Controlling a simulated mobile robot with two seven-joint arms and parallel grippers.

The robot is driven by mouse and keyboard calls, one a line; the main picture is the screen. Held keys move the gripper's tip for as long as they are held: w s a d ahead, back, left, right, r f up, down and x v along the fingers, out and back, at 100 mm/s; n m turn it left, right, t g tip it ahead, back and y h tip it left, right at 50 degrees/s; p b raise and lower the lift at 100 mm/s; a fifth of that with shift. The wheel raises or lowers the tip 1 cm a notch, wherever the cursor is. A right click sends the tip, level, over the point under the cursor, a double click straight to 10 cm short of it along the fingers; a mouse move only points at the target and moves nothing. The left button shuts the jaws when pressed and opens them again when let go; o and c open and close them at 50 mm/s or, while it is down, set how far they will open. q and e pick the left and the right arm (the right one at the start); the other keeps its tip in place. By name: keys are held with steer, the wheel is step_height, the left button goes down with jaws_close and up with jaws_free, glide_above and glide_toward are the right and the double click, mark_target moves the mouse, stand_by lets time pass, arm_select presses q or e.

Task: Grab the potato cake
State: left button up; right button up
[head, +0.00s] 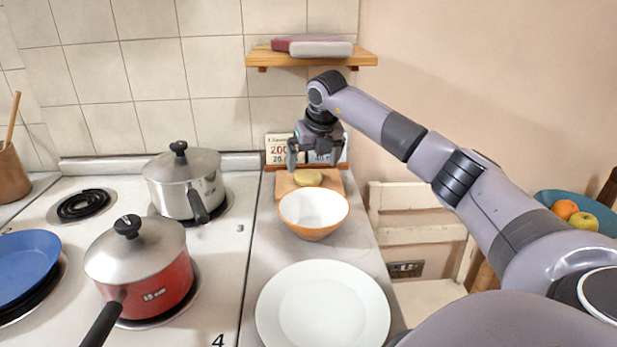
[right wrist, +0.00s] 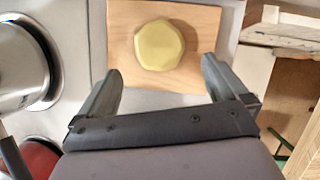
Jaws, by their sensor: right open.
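The potato cake (head: 308,177) is a small yellowish disc lying on a wooden board at the back of the counter. In the right wrist view the potato cake (right wrist: 159,45) shows whole, with a many-sided outline, on the board. My right gripper (head: 315,162) is open and empty, pointing down above the board. In the right wrist view its two fingers (right wrist: 161,78) are spread wide, with the potato cake beyond the tips and roughly centred between them. My left gripper is not in view.
The wooden board (head: 283,187) carries the cake. An orange bowl (head: 314,213) stands just in front, and a white plate (head: 322,305) nearer. A steel pot (head: 186,185) and red pot (head: 150,280) stand left on the stove. A shelf (head: 312,58) hangs above.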

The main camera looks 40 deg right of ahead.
mark_target(309, 176)
steer(key=shift+w, duration=0.2)
steer(key=x, duration=0.5)
steer(key=shift+d, duration=0.1)
steer(key=c, duration=1.1)
